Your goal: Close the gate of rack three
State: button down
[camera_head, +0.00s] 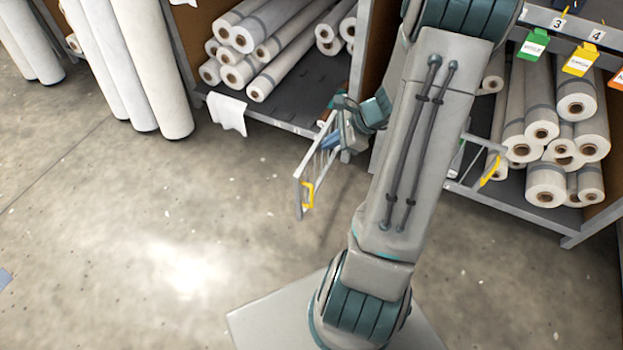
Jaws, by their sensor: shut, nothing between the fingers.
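An open barred gate (303,190) with a yellow handle stands swung out from the post beside the left rack (290,127). A second barred gate (466,172) with a yellow handle shows at the right rack (520,205), partly behind my arm. A plate marked 3 (558,22) is on the rail above the right rack. I cannot tell for sure which gate is rack three's. My gripper (331,140) is shut and empty, close to the hinge-side end of the left gate. Whether it touches the gate is unclear.
White rolls (265,42) fill the left rack, and more rolls (560,140) fill the right one. Tall rolls (140,75) stand upright at the left. The concrete floor (150,230) in front is clear. Colored tags (580,60) hang at the upper right.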

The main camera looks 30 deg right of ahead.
jog(key=d+f+m+t+b, duration=0.2)
jog(key=d+f+m+b, duration=0.35)
jog(key=f, duration=0.85)
jog(key=b, duration=0.4)
send_near(304, 173)
jog(key=shift+m, duration=0.25)
jog(key=x, duration=0.4)
jog(key=shift+w+a+r, duration=0.15)
jog(key=shift+w+a, duration=0.05)
jog(key=shift+a, duration=0.2)
jog(key=shift+w, duration=0.1)
